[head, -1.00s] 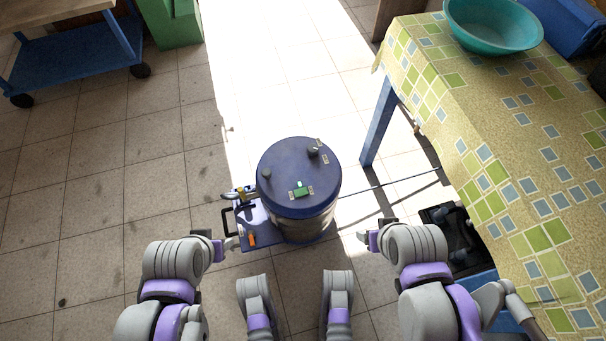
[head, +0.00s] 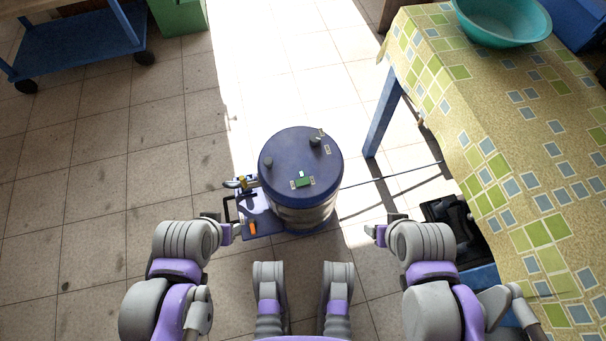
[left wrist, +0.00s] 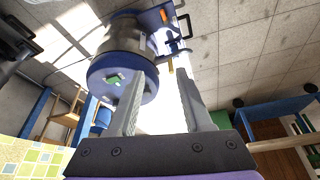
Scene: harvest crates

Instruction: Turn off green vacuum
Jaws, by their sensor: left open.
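The vacuum (head: 301,165) is a drum with a dark blue lid and a metallic body, upright on the floor in front of me. A small green block (head: 303,182), possibly its switch, sits on the lid. A blue side base with a yellow-and-grey fitting and an orange piece is at its left. The vacuum (left wrist: 122,78) also shows in the left wrist view, beyond the fingers. My left gripper (left wrist: 158,76) is open and empty. In the head view, my left gripper (head: 222,229) is left of the vacuum, apart from the lid. My right gripper (head: 377,233) is right of it; its fingers are unclear.
A table with a checked cloth (head: 520,150) stands on the right, with a teal basin (head: 500,22) on it. A black object (head: 447,218) is beside the table's near side. A blue trolley (head: 75,55) and a green box (head: 180,15) are at the back left. Floor at left is clear.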

